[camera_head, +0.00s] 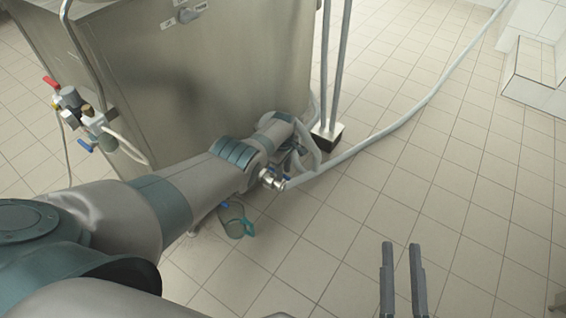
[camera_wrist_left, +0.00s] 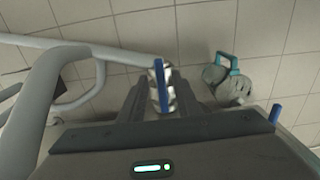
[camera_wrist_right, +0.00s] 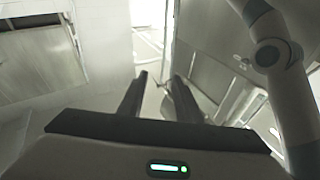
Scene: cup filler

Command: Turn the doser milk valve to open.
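A metal valve (camera_head: 272,179) with a blue lever sits low by the machine, where a pale hose joins it. In the left wrist view its blue lever (camera_wrist_left: 161,84) stands between the two fingers of my left gripper (camera_wrist_left: 160,92). The fingers are apart, one on each side of the lever, with a gap that shows metal valve parts behind it. I cannot tell whether either finger touches it. In the head view my left arm hides most of that gripper. My right gripper (camera_head: 402,280) is open and empty over the floor, far right of the valve.
The steel machine (camera_head: 215,75) fills the upper left. Red- and blue-handled valves (camera_head: 75,100) are on its left side. A jug with a teal handle (camera_head: 234,220) is on the floor near the valve. The pale hose (camera_head: 400,122) runs up right; tiled floor is clear there.

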